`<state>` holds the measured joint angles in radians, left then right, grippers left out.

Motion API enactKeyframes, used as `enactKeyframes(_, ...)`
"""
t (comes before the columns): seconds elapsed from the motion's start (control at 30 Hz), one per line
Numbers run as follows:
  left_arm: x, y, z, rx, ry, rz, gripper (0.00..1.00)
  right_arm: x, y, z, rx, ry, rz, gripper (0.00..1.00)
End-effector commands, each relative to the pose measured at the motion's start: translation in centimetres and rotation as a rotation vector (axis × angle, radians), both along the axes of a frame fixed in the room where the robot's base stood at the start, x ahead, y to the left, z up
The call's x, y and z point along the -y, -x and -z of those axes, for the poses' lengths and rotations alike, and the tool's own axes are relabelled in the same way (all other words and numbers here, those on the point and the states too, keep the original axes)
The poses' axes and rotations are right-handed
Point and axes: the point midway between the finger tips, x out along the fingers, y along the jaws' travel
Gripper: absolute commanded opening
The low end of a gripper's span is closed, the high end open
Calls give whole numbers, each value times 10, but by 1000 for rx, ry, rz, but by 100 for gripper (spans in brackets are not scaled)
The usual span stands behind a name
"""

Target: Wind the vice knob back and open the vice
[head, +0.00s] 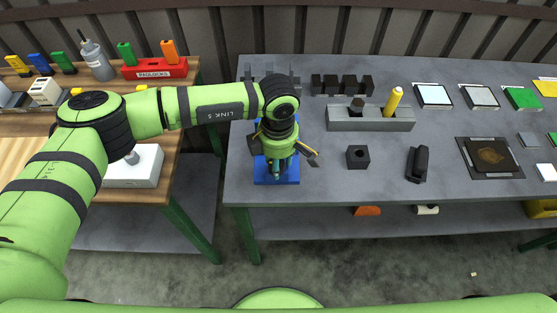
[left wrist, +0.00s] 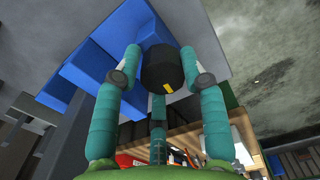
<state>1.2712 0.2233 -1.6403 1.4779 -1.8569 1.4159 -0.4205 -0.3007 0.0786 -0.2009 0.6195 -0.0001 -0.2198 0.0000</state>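The blue vice (head: 277,176) stands at the front left of the grey table, largely covered by my left gripper (head: 277,165). In the left wrist view its blue body (left wrist: 85,65) fills the upper left. The black vice knob (left wrist: 160,68) has a yellow mark low on its face. My left gripper (left wrist: 160,60) has its teal fingers on both sides of the knob, their tips against its rim, with another finger below. The vice jaws and their gap cannot be made out. My right gripper is not in view.
On the grey table (head: 320,190), a grey block (head: 345,123) holds a yellow peg, with a black cube (head: 358,157) and a black part (head: 418,164) in front. A wooden table (head: 20,155) with a white box (head: 135,168) stands left across a gap.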

Motion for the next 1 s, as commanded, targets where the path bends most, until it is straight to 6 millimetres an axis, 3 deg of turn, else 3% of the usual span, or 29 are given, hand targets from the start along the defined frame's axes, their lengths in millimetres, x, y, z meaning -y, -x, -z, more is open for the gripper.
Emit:
enactKeyframes(0.47, 4, 4, 4, -7, 9, -56, 9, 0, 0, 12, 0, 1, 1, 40)
enactKeyframes(1.0, 6, 2, 8, -9, 14, -497, 9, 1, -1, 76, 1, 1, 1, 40)
